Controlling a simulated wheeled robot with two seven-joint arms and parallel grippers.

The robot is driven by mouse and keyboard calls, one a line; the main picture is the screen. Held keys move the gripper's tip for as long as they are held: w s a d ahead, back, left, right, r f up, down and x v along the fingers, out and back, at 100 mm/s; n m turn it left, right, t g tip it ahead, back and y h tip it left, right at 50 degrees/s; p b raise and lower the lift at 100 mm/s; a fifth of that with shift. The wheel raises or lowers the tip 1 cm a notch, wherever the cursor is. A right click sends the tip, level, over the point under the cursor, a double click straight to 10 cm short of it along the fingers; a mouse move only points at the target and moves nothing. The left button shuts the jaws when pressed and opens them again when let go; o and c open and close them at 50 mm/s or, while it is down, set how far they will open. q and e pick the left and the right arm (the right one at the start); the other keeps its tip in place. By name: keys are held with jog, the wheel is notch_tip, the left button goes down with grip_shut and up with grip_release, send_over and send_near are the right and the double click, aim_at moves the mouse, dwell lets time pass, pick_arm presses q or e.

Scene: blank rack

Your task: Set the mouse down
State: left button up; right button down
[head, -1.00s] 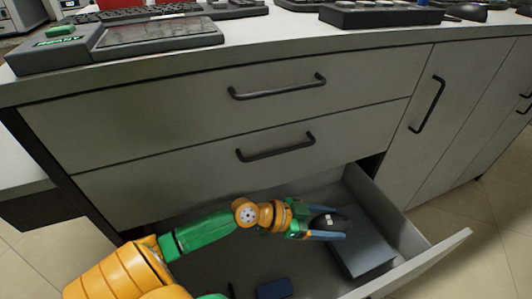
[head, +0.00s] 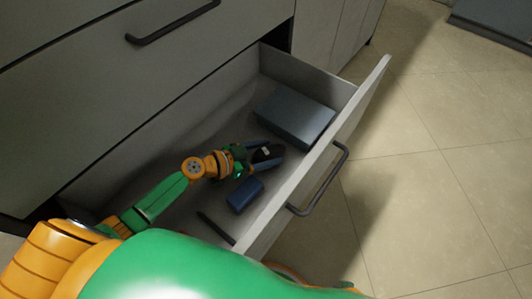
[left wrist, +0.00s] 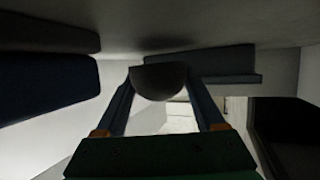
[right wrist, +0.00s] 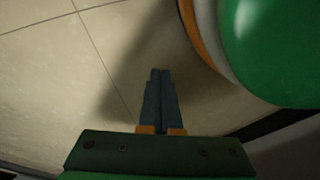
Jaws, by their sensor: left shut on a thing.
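The dark mouse (head: 268,153) is held between the fingers of my left gripper (head: 262,150), inside the open drawer (head: 220,110). In the left wrist view the mouse (left wrist: 158,82) shows as a dark rounded shape between the two fingertips, close to the drawer floor. I cannot tell whether it touches the floor. It is between the grey box and the small blue box. My right gripper (right wrist: 160,75) shows in the right wrist view, with its fingers together and nothing between them, above the tiled floor.
A flat grey-blue box (head: 295,115) lies at the drawer's far end. A small blue box (head: 244,195) and a thin dark object (head: 215,227) lie nearer. The drawer front (head: 325,145) with its handle (head: 322,180) stands close to my left gripper.

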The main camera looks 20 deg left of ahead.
pick_arm(q)
jog(key=shift+f+b, duration=0.35)
jog(key=shift+b, duration=0.15)
jog(key=shift+s, duration=0.1)
jog(key=shift+s+f+b, duration=0.1)
jog(key=shift+f+b, duration=0.1)
jog(key=shift+b, duration=0.2)
jog(key=o, duration=1.4)
jog(key=shift+s+d+f, duration=0.1)
jog(key=shift+d, duration=0.05)
jog(key=shift+r+p, duration=0.3)
jog(key=shift+p, duration=0.2)
jog(key=v, duration=0.8)
jog(key=r+v, duration=0.1)
jog(key=v, duration=0.3)
jog(key=shift+w+p, duration=0.25)
jog(key=shift+p, duration=0.15)
